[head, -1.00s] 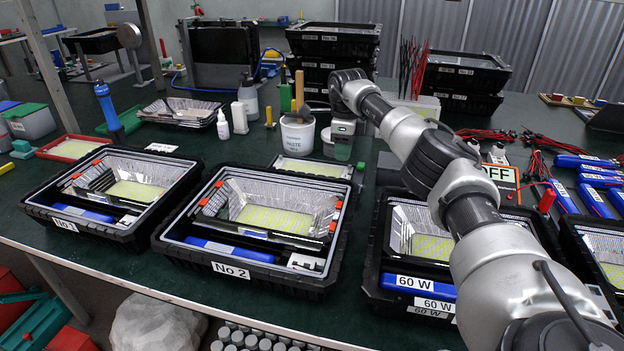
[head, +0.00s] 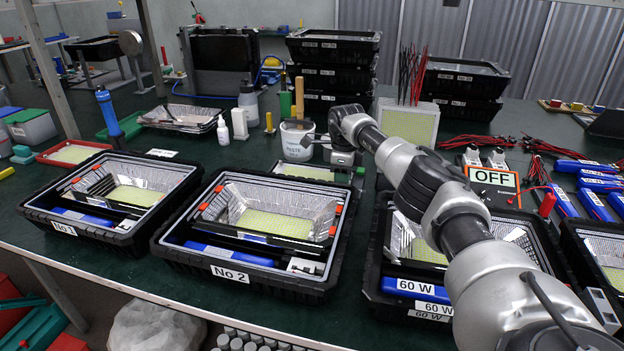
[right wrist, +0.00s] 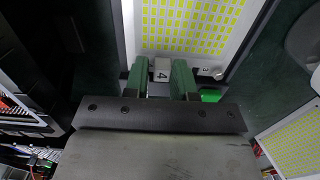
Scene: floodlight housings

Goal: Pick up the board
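A white board with rows of yellow LEDs (right wrist: 185,25) fills the top middle of the right wrist view. My left gripper is out of view.
The No 2 housing (head: 252,286) stands in front, with the No 1 housing (head: 75,236) to its left and a 60 W housing (head: 385,290) to its right. A paste tub (head: 296,143) stands behind the board. A white box (head: 437,105) holds an upright LED board.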

